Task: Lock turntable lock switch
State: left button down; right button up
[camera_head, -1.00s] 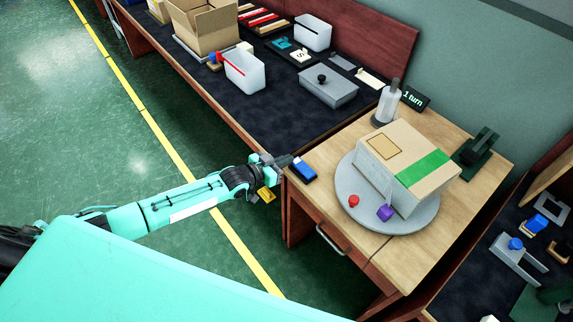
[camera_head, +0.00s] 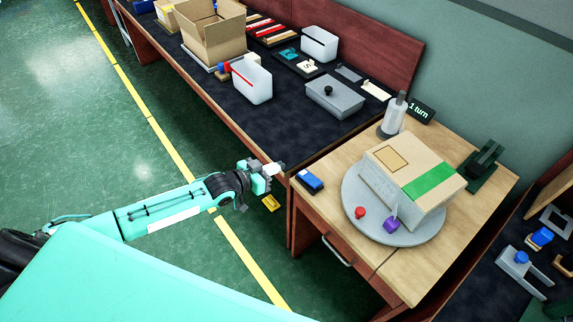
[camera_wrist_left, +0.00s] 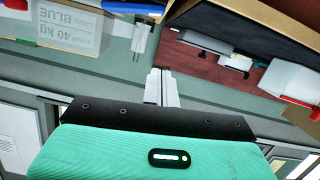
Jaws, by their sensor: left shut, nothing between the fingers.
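The grey round turntable (camera_head: 372,222) stands on the wooden table and bears a cardboard box (camera_head: 407,165) with a green stripe. A red knob (camera_head: 360,212) and a purple piece (camera_head: 391,224) are at its near side. A small blue switch-like block (camera_head: 309,181) sits at the table's left corner; I cannot tell for certain that it is the lock switch, nor its position. My left gripper (camera_head: 279,168) is shut and empty, just left of this block and apart from it. Its closed fingers (camera_wrist_left: 162,86) also show in the left wrist view. My right gripper is out of view.
A white bottle (camera_head: 394,115) and a "1 turn" sign (camera_head: 421,110) stand at the table's back. A dark bench (camera_head: 285,120) with a grey lidded box (camera_head: 335,97) and bins adjoins on the left.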

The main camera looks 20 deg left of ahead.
pick_arm(q)
jog(key=v, duration=0.4)
jog(key=shift+s+a, duration=0.15)
dwell(0.4)
jog(key=s+a+f+n+g+y, duration=0.1)
jog(key=s+a+f+y, duration=0.15)
jog(key=f, duration=0.75)
jog(key=s+a+f+n+g+y, duration=0.1)
jog(key=s+a+f+y, duration=0.2)
jog(key=f, duration=0.8)
jog(key=s+a+f+n+g+y, duration=0.1)
jog(key=s+a+f, duration=0.3)
jog(key=f, duration=0.6)
jog(key=s+d+f+g+y, duration=0.2)
jog(key=s+f+g, duration=0.2)
jog(key=s+f, duration=1)
jog(key=s+d+f+g, duration=0.1)
jog(key=s+d+f, duration=0.1)
jog(key=s, duration=0.6)
jog(key=s+d+f+g, duration=0.2)
jog(key=s, duration=0.6)
jog(key=s+d+f+g, duration=0.1)
jog(key=s+d, duration=0.1)
jog(key=s, duration=0.7)
jog(key=shift+d+f+g, duration=0.25)
jog(key=shift+f+g, duration=0.05)
jog(key=shift+f, duration=0.1)
